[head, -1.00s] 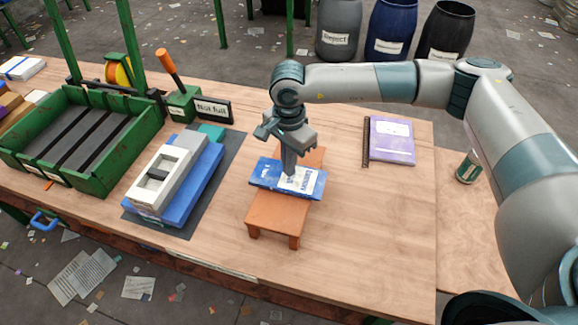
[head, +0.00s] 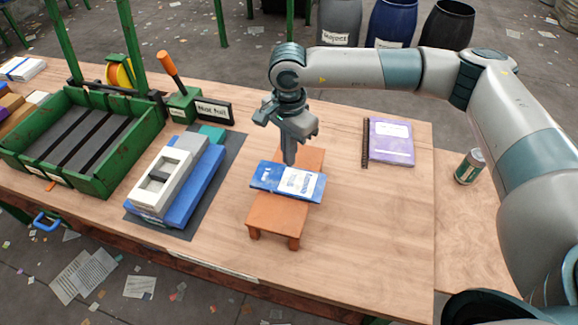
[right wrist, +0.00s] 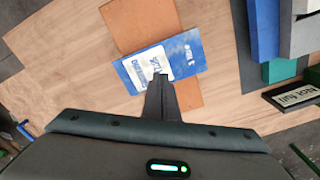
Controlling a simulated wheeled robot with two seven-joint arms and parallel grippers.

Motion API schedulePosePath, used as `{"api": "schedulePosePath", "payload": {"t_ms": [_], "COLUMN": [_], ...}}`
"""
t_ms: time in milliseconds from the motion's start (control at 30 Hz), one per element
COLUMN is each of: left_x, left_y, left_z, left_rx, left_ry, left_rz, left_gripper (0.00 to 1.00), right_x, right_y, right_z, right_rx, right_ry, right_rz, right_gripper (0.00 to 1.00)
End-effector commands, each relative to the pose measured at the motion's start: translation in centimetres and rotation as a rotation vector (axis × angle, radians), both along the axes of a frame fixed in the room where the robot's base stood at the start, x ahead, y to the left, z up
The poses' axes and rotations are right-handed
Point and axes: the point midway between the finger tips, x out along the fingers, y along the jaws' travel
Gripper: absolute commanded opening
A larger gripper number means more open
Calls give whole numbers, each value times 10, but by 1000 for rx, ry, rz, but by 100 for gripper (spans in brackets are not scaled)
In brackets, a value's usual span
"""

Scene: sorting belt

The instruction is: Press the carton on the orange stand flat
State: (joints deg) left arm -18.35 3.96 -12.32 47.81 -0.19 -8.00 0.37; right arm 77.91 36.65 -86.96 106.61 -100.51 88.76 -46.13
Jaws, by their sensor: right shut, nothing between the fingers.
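The carton (head: 287,182) is blue with a white label and lies across the top of the orange stand (head: 275,212). It looks thin and flat in the head view. My right gripper (head: 289,162) is shut and empty, pointing down at the carton's far edge; whether it touches the carton or hovers just above cannot be told. In the right wrist view the closed fingers (right wrist: 161,82) overlap the near edge of the carton (right wrist: 185,62), with the orange stand (right wrist: 140,22) under it. My left gripper is not in view.
A blue and grey box-like device (head: 185,185) sits on a dark mat left of the stand. A green tray (head: 100,190), a "Not full" sign (head: 213,111), a purple notebook (head: 391,142) and a can (head: 469,167) are also on the table. Bare wood surrounds the stand.

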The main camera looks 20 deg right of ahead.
Motion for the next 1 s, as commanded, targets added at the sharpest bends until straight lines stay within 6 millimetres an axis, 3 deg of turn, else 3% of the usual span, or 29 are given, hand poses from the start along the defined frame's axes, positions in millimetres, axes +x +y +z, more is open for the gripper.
{"api": "schedulePosePath", "payload": {"t_ms": [400, 1000], "left_x": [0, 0], "left_y": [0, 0], "left_z": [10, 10], "left_rx": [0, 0], "left_ry": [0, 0], "left_rz": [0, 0], "left_gripper": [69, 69], "right_x": [0, 0], "right_y": [0, 0], "right_z": [34, 37], "right_rx": [0, 0], "right_ry": [-1, 0], "right_rz": [1, 0], "right_gripper": [0, 0]}}
